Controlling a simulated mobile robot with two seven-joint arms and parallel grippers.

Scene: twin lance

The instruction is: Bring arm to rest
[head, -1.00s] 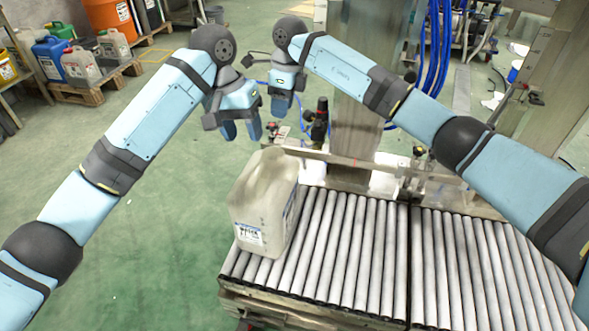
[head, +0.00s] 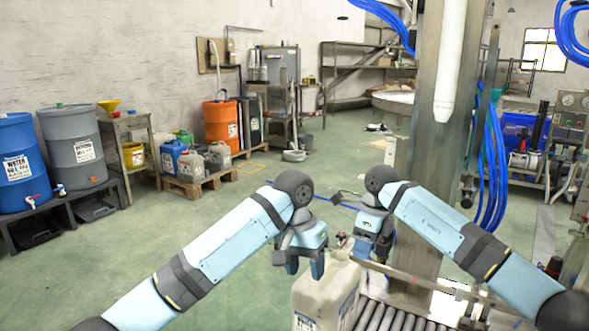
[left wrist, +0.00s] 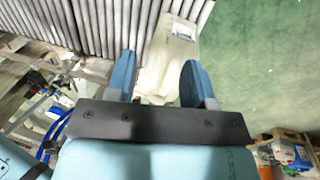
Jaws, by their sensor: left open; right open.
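My left gripper (head: 304,264) is open and empty, with its fingers pointing down near the pale canister's top in the head view. In the left wrist view its two blue fingers (left wrist: 158,82) stand wide apart, with the canister showing beyond and between them. My right gripper (head: 370,247) is open and hangs beside it to the right, fingers pointing down. The pale canister (head: 322,297) with a white label stands upright on the roller conveyor (head: 385,318). Neither gripper holds it.
A steel post (head: 437,130) with blue hoses stands behind my right arm. Jerrycans (head: 192,166) sit on a pallet at the back left, near an orange barrel (head: 221,125). A blue barrel (head: 22,160) stands at far left. The green floor (head: 110,265) at left is clear.

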